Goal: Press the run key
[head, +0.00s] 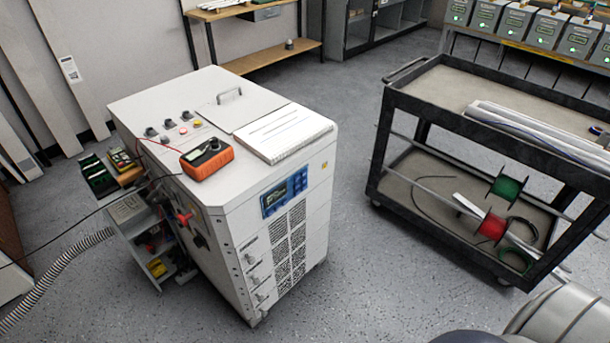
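A white cabinet (228,222) stands on the floor left of centre. A blue control panel (284,192) with a small display and several keys is on its front face, near the top edge. The key labels are too small to read, so I cannot tell which is the run key. Several dark knobs and a red button (183,131) are on the cabinet's top. An orange handheld meter (207,158) lies on the top with leads running left. Neither of my grippers is in view.
A stack of white paper (283,133) lies on the cabinet top beside a handle (229,95). A black two-shelf cart (392,172) with wire spools stands at right. A small shelf cart (134,224) and ribbed hose (58,280) are at left. Floor between cabinet and cart is clear.

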